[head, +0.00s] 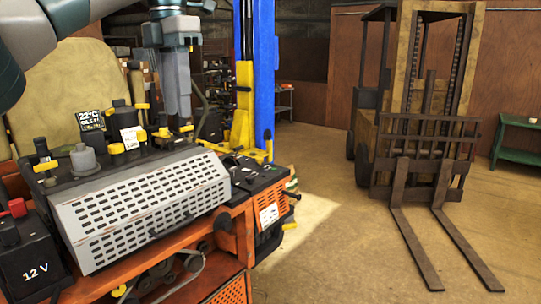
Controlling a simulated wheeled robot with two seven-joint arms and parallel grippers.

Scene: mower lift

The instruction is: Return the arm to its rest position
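My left arm (25,35) comes in from the upper left. My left gripper (180,118) points down over the back of the mower's engine deck, near the yellow-capped parts. Its fingers look grey and close together, but I cannot make out a gap or anything held between them. My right gripper is not in view. The orange mower (235,232) fills the lower left, with a pale perforated cover (145,212) along its engine bay.
A black 12 V battery box (32,262) stands at the lower left. A blue and yellow lift post (245,95) rises behind the mower. A rusty forklift (425,110) stands on the right, forks on the floor. Floor between them is clear. A green table (517,157) is at far right.

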